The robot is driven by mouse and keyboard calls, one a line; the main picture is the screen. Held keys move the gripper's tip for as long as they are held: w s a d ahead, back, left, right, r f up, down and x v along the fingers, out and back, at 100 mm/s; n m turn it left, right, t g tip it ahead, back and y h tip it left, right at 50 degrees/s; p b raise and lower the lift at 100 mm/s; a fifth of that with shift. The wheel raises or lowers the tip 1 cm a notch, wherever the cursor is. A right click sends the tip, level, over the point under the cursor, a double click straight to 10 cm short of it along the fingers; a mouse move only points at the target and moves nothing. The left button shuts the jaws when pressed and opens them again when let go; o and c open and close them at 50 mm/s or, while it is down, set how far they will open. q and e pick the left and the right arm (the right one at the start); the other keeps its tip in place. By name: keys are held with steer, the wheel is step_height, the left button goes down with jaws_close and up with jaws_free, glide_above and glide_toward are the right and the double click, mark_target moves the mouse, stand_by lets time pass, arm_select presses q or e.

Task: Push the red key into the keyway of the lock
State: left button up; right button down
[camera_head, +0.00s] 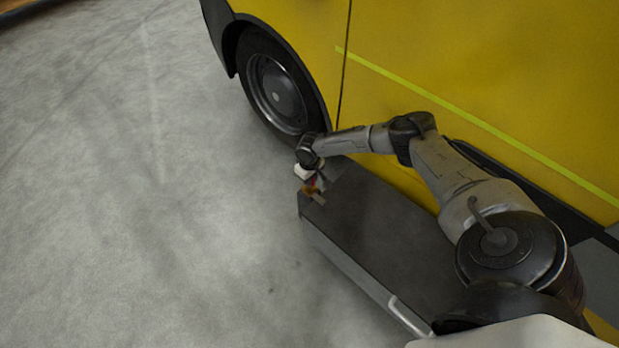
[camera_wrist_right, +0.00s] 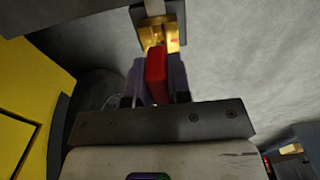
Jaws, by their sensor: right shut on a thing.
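The red key (camera_wrist_right: 157,78) is between the two purple-grey fingers of my right gripper (camera_wrist_right: 159,80), which is shut on it. In the head view my right gripper (camera_head: 313,184) is small, at the far end of the dark bench. The brass lock (camera_wrist_right: 160,32) is straight ahead of the key in the wrist view, and its small light body shows in the head view (camera_head: 319,199). The key's far end overlaps the lock's face. I cannot tell whether it touches the lock or sits in the keyway. My left gripper is out of view.
The dark bench or case (camera_head: 385,240) runs under my right arm, beside a yellow van (camera_head: 480,70) with a black wheel (camera_head: 277,90). Open grey concrete floor (camera_head: 130,190) lies to the left. Another small brass piece (camera_wrist_right: 290,149) shows at the wrist view's lower right.

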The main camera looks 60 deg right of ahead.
steer(key=shift+f+b, duration=0.4)
steer(key=shift+f, duration=0.4)
steer(key=shift+f+b, duration=0.4)
steer(key=shift+f, duration=0.25)
steer(key=c, duration=1)
jaws_free()
steer(key=shift+r, duration=0.1)
step_height(320, 180, up, 12)
steer(key=p, duration=0.7)
steer(key=shift+r+p, duration=0.5)
steer(key=shift+r, duration=0.35)
